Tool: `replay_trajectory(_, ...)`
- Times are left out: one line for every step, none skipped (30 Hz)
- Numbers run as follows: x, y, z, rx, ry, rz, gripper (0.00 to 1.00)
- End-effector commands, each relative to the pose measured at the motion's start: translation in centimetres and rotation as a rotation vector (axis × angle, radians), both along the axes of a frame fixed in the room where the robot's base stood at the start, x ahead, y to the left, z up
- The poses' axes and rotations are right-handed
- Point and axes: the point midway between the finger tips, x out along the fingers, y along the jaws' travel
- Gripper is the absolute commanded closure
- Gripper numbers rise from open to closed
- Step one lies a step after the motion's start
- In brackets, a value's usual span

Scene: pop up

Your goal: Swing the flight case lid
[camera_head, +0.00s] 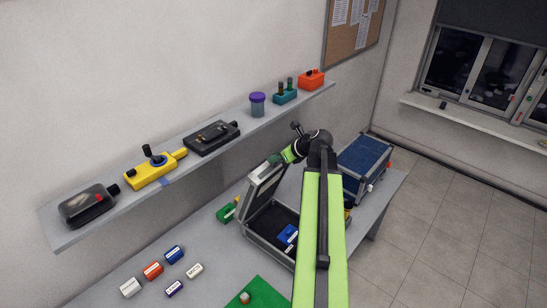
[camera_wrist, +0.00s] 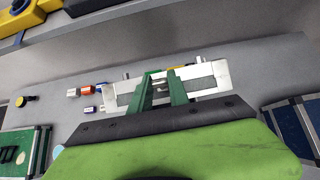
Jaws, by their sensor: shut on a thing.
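The flight case (camera_head: 266,238) stands open on the table, a grey box with a dark interior and a blue item (camera_head: 288,236) inside. Its silver-edged lid (camera_head: 262,186) is raised on the left side, tilted up from the box. My gripper (camera_head: 275,160) is at the lid's top edge. In the wrist view, the green fingers of my gripper (camera_wrist: 160,88) are shut on the lid's pale edge (camera_wrist: 208,80). My arm hides part of the case's right side.
A blue case (camera_head: 364,155) with silver edges stands right of my arm. A wall shelf (camera_head: 222,140) with several devices runs above the table. Several small labelled blocks (camera_head: 153,270) and a green mat (camera_head: 262,296) lie at the front left.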

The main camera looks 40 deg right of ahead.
Motion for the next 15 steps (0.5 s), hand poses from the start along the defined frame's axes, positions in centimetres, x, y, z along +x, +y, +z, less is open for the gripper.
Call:
replay_trajectory(-0.6,-0.1,-0.4,-0.002,0.002,-0.003,1.00)
replay_trajectory(-0.9,-0.2,-0.6,-0.002,0.002,-0.003,1.00)
replay_trajectory(-1.2,-0.3,-0.7,-0.003,0.003,-0.003,1.00)
replay_trajectory(-1.5,-0.4,-0.8,-0.004,0.002,-0.004,1.00)
replay_trajectory(-1.8,-0.4,-0.9,-0.004,0.002,-0.004,1.00)
replay_trajectory(-2.1,-0.4,-1.1,-0.004,0.002,-0.004,1.00)
replay_trajectory(-2.3,-0.5,-1.2,-0.004,0.003,-0.004,1.00)
replay_trajectory(-2.6,-0.5,-1.3,-0.004,0.003,-0.004,1.00)
replay_trajectory(-2.9,-0.6,-1.4,-0.002,0.004,-0.004,1.00)
replay_trajectory(-3.2,-0.7,-1.5,-0.003,0.004,-0.004,1.00)
replay_trajectory(-3.5,-0.7,-1.6,-0.003,0.004,-0.004,1.00)
replay_trajectory(-3.8,-0.8,-1.8,-0.004,0.003,-0.004,1.00)
replay_trajectory(-4.0,-0.8,-1.9,-0.004,0.003,-0.004,1.00)
replay_trajectory(-4.3,-0.8,-2.0,-0.004,0.003,-0.004,1.00)
replay_trajectory(-4.6,-0.9,-2.1,-0.005,0.003,-0.005,1.00)
